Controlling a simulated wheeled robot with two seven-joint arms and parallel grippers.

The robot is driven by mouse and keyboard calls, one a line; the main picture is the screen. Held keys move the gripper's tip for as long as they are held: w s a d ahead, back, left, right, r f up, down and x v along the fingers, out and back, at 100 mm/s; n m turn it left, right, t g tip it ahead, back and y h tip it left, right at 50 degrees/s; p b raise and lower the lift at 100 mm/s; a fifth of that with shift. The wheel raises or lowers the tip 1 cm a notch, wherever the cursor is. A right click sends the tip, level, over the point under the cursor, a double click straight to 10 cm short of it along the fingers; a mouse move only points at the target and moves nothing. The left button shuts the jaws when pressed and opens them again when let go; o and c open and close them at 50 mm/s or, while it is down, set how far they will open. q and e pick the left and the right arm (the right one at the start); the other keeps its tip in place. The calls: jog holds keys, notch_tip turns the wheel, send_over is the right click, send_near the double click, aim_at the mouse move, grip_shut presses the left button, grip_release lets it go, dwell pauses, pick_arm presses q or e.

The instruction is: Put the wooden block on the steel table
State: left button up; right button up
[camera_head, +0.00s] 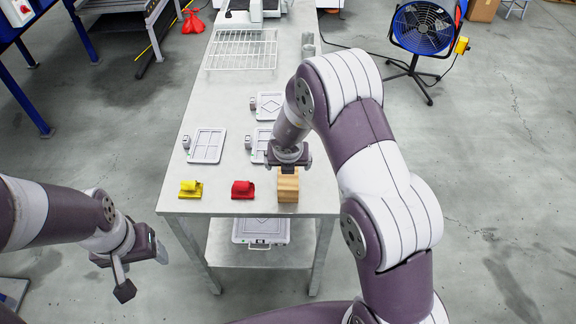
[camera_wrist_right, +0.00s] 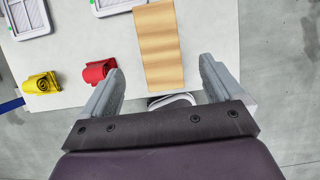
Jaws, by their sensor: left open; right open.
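The wooden block (camera_head: 288,187) stands on the steel table (camera_head: 222,205) near its front edge, right of the red part. It also shows in the right wrist view (camera_wrist_right: 159,47), ahead of the fingertips and between their lines. My right gripper (camera_head: 288,166) is over the block in the head view, its fingers partly hidden by its own body.
A yellow part (camera_head: 191,189) and a red part (camera_head: 243,189) sit left of the block. Framed plates (camera_head: 207,146) and a wire rack (camera_head: 242,50) lie farther back. A lower shelf (camera_head: 225,252) holds a pale tray. A blue fan (camera_head: 423,28) stands on the floor at right.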

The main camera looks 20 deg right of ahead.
jog(key=s+a+r+n+t+y, duration=0.1)
jog(key=s+r+n, duration=0.3)
jog(key=n, duration=0.5)
jog(key=s+a+r+n+y, duration=0.1)
jog(key=r+n+y, duration=0.1)
jog(key=r+n, duration=0.5)
jog(key=s+d+n+g+h, duration=0.1)
jog(key=s+d+n+g, duration=0.1)
jog(key=s+n, duration=0.6)
jog(key=s+d+n+g, duration=0.2)
jog(key=s+n, duration=0.7)
jog(key=n, duration=0.6)
jog(key=shift+s+n+h, duration=0.2)
jog(key=shift+n+h, duration=0.1)
jog(key=shift+h, duration=0.1)
jog(key=shift+a, duration=0.1)
